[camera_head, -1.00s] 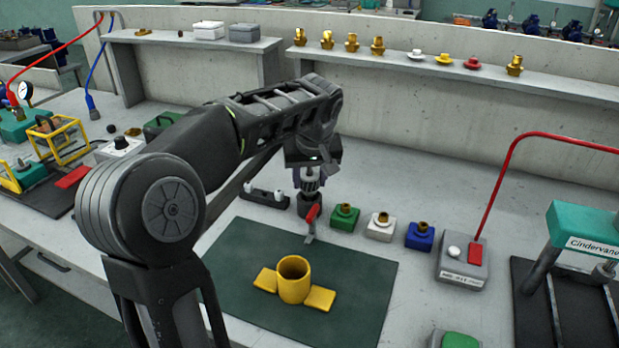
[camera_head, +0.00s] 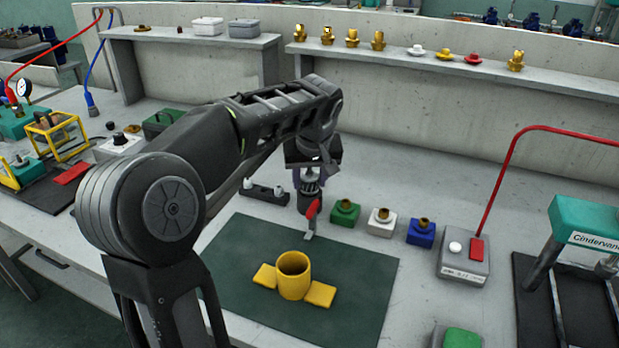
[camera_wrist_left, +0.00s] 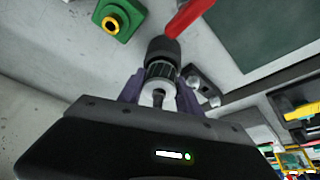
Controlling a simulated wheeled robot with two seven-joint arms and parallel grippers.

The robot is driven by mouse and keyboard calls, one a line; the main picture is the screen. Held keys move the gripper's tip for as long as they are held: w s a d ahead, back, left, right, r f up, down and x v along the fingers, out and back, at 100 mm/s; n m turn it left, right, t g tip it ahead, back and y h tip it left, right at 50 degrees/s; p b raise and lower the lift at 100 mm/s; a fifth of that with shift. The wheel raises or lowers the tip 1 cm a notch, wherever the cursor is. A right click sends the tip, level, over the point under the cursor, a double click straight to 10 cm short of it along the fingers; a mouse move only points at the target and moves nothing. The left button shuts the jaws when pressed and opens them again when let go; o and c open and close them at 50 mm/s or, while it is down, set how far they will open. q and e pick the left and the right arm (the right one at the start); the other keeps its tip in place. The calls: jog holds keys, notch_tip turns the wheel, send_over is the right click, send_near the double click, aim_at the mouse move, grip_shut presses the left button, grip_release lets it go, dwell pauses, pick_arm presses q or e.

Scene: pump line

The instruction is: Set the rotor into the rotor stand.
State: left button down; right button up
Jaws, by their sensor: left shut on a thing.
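The rotor (camera_wrist_left: 160,71), a ribbed grey cylinder with a pale end and short shaft, is held upright between the purple fingers of my left gripper (camera_wrist_left: 159,90). In the head view my left gripper (camera_head: 312,174) is above the back edge of the green mat, with the rotor (camera_head: 311,188) below it. A dark round cup, seemingly the rotor stand (camera_head: 309,204), is directly under the rotor; it also shows in the wrist view (camera_wrist_left: 163,47). The rotor's lower end meets or enters the cup; how deep is hidden. My right gripper is out of view.
A red-handled tool (camera_head: 312,216) lies close in front of the cup. A dark rack with white pegs (camera_head: 265,194) is to the left. Green (camera_head: 345,213), white (camera_head: 381,225) and blue (camera_head: 420,235) blocks stand right. A yellow winged cylinder (camera_head: 293,283) sits on the green mat (camera_head: 240,240).

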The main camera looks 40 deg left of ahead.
pick_arm(q)
jog(key=shift+f+b, duration=0.3)
jog(key=shift+f, duration=0.05)
dwell(0.3)
jog(key=c, duration=0.7)
grip_release()
jog(key=shift+c, duration=0.2)
jog(key=shift+o, duration=0.3)
jog(key=shift+o, duration=1.3)
jog(key=shift+r+p, duration=2.85)
jog(key=shift+r, duration=0.7)
